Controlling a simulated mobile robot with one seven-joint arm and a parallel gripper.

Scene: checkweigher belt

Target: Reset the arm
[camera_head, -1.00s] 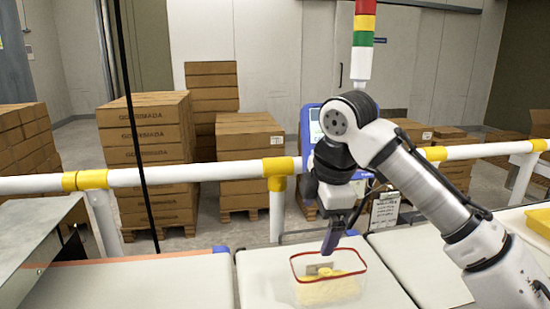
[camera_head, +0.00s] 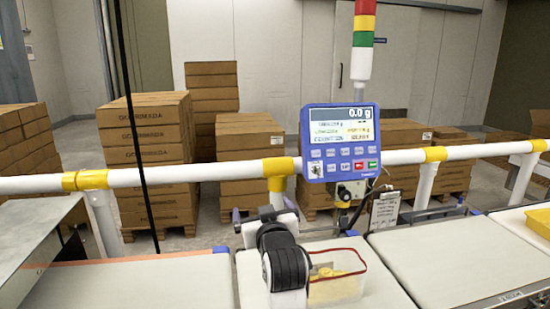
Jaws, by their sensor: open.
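My gripper (camera_head: 264,212) is open and empty, with its fingers spread apart and pointing away over the back of the middle belt (camera_head: 255,265). My arm comes up from the bottom edge, just left of a clear tub (camera_head: 348,288) with a red rim. The tub stands on the middle belt and holds yellow pieces and a small grey item. My wrist hides part of the tub's left side.
A blue weighing display (camera_head: 341,142) reads 0.0 g behind the belt. A white and yellow rail (camera_head: 220,170) runs across behind, with stacked cartons (camera_head: 147,150) beyond. Belts to the left (camera_head: 140,285) and right (camera_head: 440,255) are bare. A yellow tray (camera_head: 540,222) sits far right.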

